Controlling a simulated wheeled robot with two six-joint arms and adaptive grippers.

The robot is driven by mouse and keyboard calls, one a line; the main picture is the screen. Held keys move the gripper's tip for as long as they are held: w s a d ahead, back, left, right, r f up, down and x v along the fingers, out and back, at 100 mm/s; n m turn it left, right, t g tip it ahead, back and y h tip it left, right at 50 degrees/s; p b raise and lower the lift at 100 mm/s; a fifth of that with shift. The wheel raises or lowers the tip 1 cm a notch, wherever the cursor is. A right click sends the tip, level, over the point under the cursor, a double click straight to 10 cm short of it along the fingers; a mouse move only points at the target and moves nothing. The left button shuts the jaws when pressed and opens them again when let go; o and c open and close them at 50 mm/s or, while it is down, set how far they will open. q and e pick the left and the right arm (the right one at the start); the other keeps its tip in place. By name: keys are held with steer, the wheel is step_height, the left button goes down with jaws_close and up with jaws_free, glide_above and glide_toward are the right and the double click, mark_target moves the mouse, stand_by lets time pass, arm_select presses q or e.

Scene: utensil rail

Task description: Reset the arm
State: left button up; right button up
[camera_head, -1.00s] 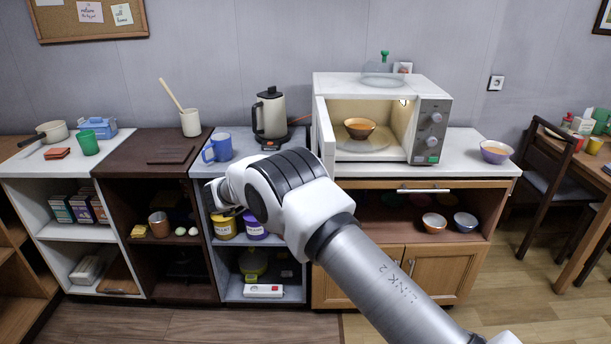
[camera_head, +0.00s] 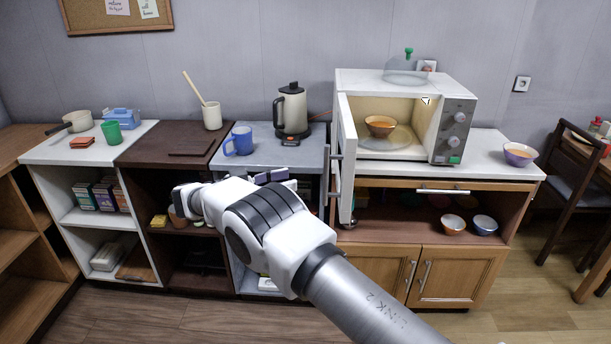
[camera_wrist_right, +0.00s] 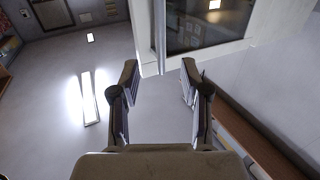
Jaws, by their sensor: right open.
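My right arm comes in from the bottom right in the head view. Its gripper (camera_head: 272,176) is partly hidden behind the wrist, in front of the grey counter. A white frame with dark glass (camera_wrist_right: 205,28), perhaps the microwave door, is just beyond the fingers. In the head view the microwave (camera_head: 455,115) has its door (camera_head: 346,165) open, to the right of my gripper. An orange bowl (camera_head: 380,126) stands inside. My left gripper is not in view.
A blue mug (camera_head: 240,141) and a kettle (camera_head: 292,110) stand on the grey counter behind my wrist. A clear cover (camera_head: 405,74) sits on the microwave. A purple-rimmed bowl (camera_head: 520,155) is on the white counter at right. Open floor lies in front of the cabinets.

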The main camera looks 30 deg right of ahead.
steer(key=shift+a, duration=0.4)
steer(key=w+d+f+n+t+y, duration=0.1)
steer(key=d+f+n+t+y, duration=0.1)
steer(key=d+f+n+t, duration=0.35)
steer(key=w+d+f+n+t+y, duration=0.1)
steer(key=d+f+n+t+y, duration=0.1)
steer(key=f+n+t, duration=0.75)
steer(key=s+a+f+n+g+y, duration=0.1)
steer(key=s+f+y, duration=0.25)
steer(key=f, duration=0.35)
steer(key=s+f+n+g+y, duration=0.1)
steer(key=s+f+g+y, duration=0.15)
steer(key=s+f, duration=0.35)
steer(key=s+a+f+n+g+y, duration=0.1)
steer(key=s+a+f+y, duration=0.1)
steer(key=s+f, duration=0.3)
steer(key=s+a+f+g+y, duration=0.1)
steer(key=s+f+g+y, duration=0.15)
steer(key=s, duration=0.55)
steer(key=s+a+g+y, duration=0.2)
steer(key=s+g, duration=0.1)
steer(key=s, duration=0.8)
steer(key=s+a+g+y, duration=0.1)
steer(key=s+a+g, duration=0.2)
steer(key=s, duration=0.7)
steer(key=shift+s+f+n+y, duration=0.3)
steer(key=shift+s+f+y, duration=0.05)
steer(key=shift+s+f, duration=0.05)
